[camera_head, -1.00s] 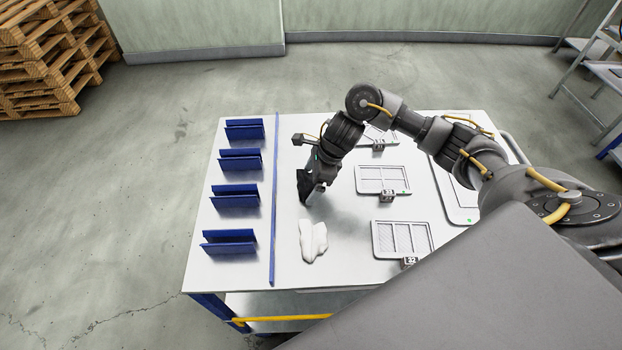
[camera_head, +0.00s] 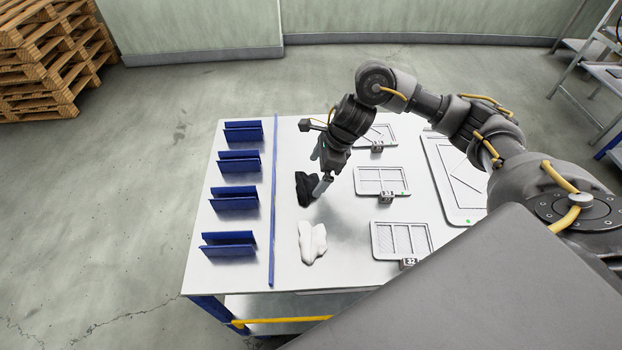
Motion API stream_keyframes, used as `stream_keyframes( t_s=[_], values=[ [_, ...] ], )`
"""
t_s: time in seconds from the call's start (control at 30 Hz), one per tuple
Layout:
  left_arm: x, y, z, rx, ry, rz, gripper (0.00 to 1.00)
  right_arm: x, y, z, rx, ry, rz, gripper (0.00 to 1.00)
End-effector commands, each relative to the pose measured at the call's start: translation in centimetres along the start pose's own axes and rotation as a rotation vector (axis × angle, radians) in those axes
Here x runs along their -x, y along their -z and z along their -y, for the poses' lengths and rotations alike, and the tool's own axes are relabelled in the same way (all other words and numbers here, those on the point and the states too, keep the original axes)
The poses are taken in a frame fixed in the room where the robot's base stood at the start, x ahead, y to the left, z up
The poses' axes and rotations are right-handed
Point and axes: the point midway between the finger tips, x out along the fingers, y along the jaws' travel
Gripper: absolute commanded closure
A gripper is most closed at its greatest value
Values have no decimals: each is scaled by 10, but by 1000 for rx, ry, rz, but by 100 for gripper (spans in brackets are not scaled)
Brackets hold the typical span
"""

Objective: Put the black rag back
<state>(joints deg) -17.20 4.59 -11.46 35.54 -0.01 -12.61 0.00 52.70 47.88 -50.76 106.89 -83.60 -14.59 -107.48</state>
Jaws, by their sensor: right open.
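The black rag (camera_head: 304,187) lies crumpled on the white table top, just right of the long blue strip and behind the white rag (camera_head: 312,242). My right gripper (camera_head: 319,190) is open and points down at the right side of the black rag. A pale finger shows beside the rag; I cannot tell whether it touches the cloth. My left gripper is not in view.
Several blue holders (camera_head: 236,199) stand in a row along the left of the table (camera_head: 290,272), behind a blue divider strip (camera_head: 274,215). Framed grey trays with number tags (camera_head: 402,240) lie to the right. A larger tray (camera_head: 449,205) lies farther right. Wooden pallets (camera_head: 50,60) stand on the floor at back left.

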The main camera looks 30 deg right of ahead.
Motion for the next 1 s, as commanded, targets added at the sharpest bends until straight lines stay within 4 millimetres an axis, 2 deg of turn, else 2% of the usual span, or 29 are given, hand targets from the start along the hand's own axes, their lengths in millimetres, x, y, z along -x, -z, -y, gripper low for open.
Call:
stream_keyframes(
  t_s=[0.03,0.2,0.4,1.0],
  values=[
    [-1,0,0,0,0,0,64,12,0,2,4,6,0,0],
    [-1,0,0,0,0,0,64,44,0,1,3,5,0,0],
    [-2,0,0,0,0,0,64,64,0,0,1,2,0,0],
    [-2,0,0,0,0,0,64,68,0,0,0,-1,0,0]
  ],
)
